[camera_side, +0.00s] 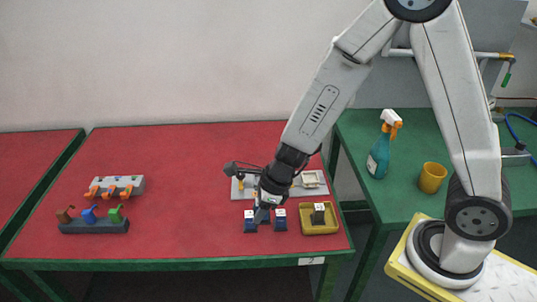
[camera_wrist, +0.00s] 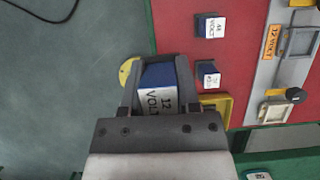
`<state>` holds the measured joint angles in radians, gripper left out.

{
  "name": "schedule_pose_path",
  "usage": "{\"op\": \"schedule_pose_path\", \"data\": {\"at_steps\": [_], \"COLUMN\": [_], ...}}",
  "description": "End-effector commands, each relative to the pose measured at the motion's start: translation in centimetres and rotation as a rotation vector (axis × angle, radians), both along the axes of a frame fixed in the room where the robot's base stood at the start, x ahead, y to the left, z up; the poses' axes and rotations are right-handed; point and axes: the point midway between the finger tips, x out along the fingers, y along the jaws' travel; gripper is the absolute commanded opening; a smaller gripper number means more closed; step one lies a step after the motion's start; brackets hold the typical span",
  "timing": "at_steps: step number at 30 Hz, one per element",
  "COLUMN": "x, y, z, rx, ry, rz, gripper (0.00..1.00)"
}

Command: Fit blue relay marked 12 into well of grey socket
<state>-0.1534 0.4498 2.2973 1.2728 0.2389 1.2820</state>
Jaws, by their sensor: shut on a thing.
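My gripper (camera_wrist: 160,75) is shut on a blue relay (camera_wrist: 158,98) with a white label reading 12 VOLT. In the side view my gripper (camera_side: 263,208) is low over the front of the red table, and the held relay is hard to separate from the relays behind it. In the wrist view a grey socket (camera_wrist: 296,42) lies at the far right, next to an orange 12 VOLT label (camera_wrist: 273,42) on a pale panel (camera_wrist: 262,80). The held relay is apart from the socket. In the side view my gripper hides part of this panel (camera_side: 237,195).
Two other blue relays (camera_wrist: 210,28) (camera_wrist: 208,72) stand between my gripper and the panel. A yellow tray (camera_side: 335,228) holds a dark block with a white top. Grey racks (camera_side: 95,228) stand left.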

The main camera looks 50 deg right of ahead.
Motion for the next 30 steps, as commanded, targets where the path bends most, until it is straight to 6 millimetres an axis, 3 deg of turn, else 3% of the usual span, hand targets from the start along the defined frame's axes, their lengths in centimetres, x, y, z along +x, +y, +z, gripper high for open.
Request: {"op": "schedule_pose_path", "data": {"at_steps": [20, 26, 30], "x": [0.1, 0.8, 1.7], "y": [-0.2, -1.6, -3.6], "z": [0.1, 0.3, 0.7], "rx": [0.001, 0.006, 0.012], "ry": [0.0, -0.005, -0.01], "rz": [-0.001, -0.002, -0.003], "gripper": [0.0, 0.0, 0.0]}}
